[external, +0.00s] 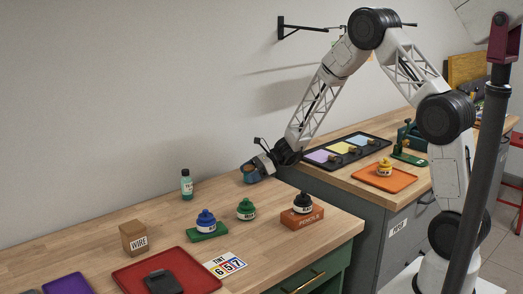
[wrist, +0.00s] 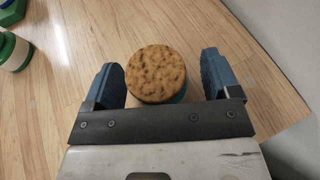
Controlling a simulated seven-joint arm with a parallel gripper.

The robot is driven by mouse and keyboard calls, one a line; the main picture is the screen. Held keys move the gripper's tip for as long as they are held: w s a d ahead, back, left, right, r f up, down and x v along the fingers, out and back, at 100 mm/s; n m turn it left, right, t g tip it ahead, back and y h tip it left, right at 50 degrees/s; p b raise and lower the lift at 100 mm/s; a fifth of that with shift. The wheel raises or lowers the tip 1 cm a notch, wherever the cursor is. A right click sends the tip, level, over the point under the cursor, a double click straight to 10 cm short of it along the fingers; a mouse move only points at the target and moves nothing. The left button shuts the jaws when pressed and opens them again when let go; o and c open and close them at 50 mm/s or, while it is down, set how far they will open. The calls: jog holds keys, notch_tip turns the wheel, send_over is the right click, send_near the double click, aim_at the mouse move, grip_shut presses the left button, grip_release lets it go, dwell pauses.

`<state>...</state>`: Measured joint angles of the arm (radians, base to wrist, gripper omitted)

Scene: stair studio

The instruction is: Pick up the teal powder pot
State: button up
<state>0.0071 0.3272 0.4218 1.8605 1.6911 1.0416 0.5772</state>
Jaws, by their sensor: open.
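The teal powder pot shows in the wrist view as a round, speckled brown cork-like lid (wrist: 156,73) with a sliver of teal body (wrist: 180,97) below it. My gripper (wrist: 160,64) is open, with one blue finger on each side of the pot and a visible gap at both sides. In the external view my gripper (external: 259,166) is low over the back of the wooden worktop, around the small teal pot (external: 249,178), which is partly hidden by the fingers.
A teal bottle (external: 187,185) stands to the left. A green pot (external: 246,210), a blue pot (external: 206,219) on a green block and a black pot (external: 304,203) on an orange box stand nearer the front. The wall is close behind.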

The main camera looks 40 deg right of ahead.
aim_at(250, 167)
jog(key=shift+c, duration=0.3)
jog(key=c, duration=1)
jog(key=shift+r, duration=0.15)
jog(key=shift+r, duration=1.4)
jog(key=shift+s+r, duration=0.25)
jog(key=s+d, duration=0.1)
jog(key=s, duration=0.4)
jog(key=s+d+r, duration=0.1)
jog(key=s, duration=0.9)
jog(key=shift+s+d+r, duration=0.15)
jog(key=shift+d+r, duration=0.05)
jog(key=shift+d, duration=0.2)
